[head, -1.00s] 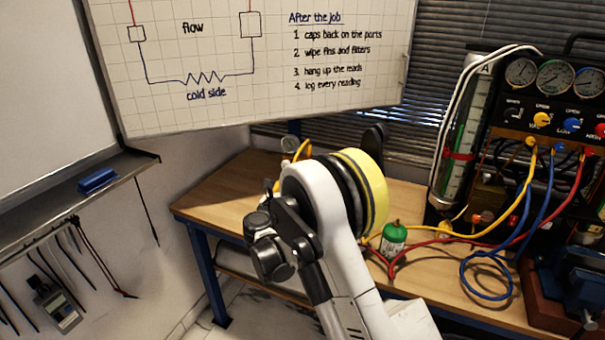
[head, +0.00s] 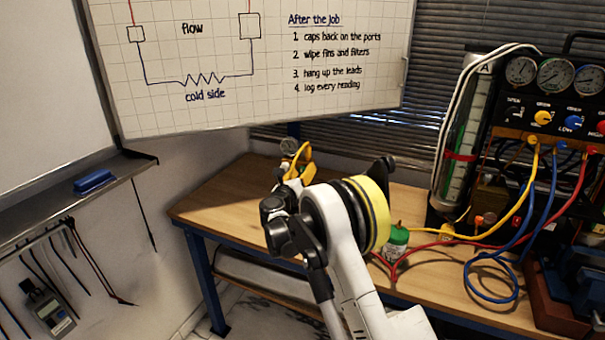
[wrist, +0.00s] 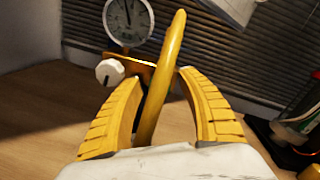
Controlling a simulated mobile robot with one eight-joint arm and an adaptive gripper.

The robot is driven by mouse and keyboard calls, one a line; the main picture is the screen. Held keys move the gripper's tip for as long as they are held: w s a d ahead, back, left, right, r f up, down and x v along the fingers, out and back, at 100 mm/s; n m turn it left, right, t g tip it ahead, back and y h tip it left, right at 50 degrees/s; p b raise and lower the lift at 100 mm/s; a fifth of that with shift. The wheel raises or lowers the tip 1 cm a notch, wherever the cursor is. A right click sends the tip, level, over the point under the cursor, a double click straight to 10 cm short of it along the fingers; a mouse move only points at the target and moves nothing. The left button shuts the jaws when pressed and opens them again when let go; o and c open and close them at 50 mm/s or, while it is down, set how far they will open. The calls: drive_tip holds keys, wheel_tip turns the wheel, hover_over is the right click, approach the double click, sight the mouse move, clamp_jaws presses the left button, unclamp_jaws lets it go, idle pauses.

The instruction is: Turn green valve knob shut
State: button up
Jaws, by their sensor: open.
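In the wrist view a white round knob (wrist: 110,72) with a dark mark sits on a yellow-orange fitting, just left of my gripper (wrist: 160,80). A dial gauge (wrist: 129,20) stands behind it.
The wooden bench (head: 220,203) has bare room at its left. Red, yellow and blue hoses run right to a gauge manifold (head: 560,120) with yellow, blue and red knobs. A clear cylinder (head: 465,130) stands beside it.

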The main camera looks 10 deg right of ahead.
clamp_jaws()
drive_tip(key=shift+m, duration=0.3)
drive_tip(key=m, duration=0.8)
drive_tip(key=shift+m, duration=0.4)
drive_tip(key=m, duration=0.4)
drive_tip(key=shift+m, duration=0.3)
drive_tip(key=shift+a+m, duration=0.1)
drive_tip(key=shift+m, duration=1.8)
